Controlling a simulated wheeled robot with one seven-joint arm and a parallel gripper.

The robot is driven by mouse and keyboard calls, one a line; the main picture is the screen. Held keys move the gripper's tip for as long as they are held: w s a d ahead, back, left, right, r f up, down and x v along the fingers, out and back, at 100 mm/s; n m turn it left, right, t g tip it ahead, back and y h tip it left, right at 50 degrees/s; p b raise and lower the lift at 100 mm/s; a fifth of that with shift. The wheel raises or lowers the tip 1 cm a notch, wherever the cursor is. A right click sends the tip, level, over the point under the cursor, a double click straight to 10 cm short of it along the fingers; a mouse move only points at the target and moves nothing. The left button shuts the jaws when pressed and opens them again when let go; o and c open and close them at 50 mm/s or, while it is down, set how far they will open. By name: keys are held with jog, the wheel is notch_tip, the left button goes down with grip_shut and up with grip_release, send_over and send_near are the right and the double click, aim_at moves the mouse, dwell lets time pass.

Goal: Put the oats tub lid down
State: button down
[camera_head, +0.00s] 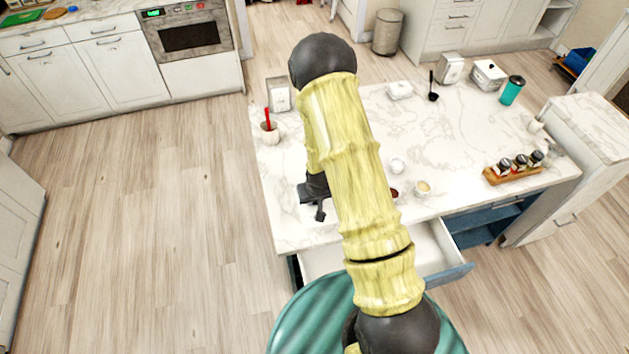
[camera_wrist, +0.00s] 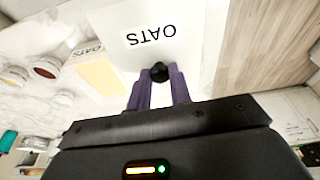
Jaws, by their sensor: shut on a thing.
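The oats tub lid (camera_wrist: 203,22) is a pale, square panel with a black OATS label that reads upside down in the wrist view. My gripper (camera_wrist: 160,76) has its purple fingers closed around the lid's small black knob (camera_wrist: 159,71). In the head view my gripper (camera_head: 319,212) is over the left front part of the marble counter, and the lid cannot be made out there. A tub with pale yellow contents (camera_wrist: 101,76) and its own OATS label sits beside the lid, to its left in the wrist view. Whether the lid touches the counter cannot be told.
Small bowls (camera_head: 423,188) stand right of my arm on the counter (camera_head: 300,235). A spice rack (camera_head: 512,174) is farther right. A crock with a red utensil (camera_head: 270,133) stands at the left edge. An open drawer (camera_head: 430,246) juts from the front. The counter's left front is bare.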

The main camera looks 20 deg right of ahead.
jog(key=shift+d, duration=0.15)
jog(key=shift+w+f+b, duration=0.25)
jog(key=shift+b, duration=0.05)
jog(key=w+f+b, duration=0.2)
jog(key=w+b, duration=1.6)
jog(key=b, duration=0.4)
jog(key=shift+f, duration=3.15)
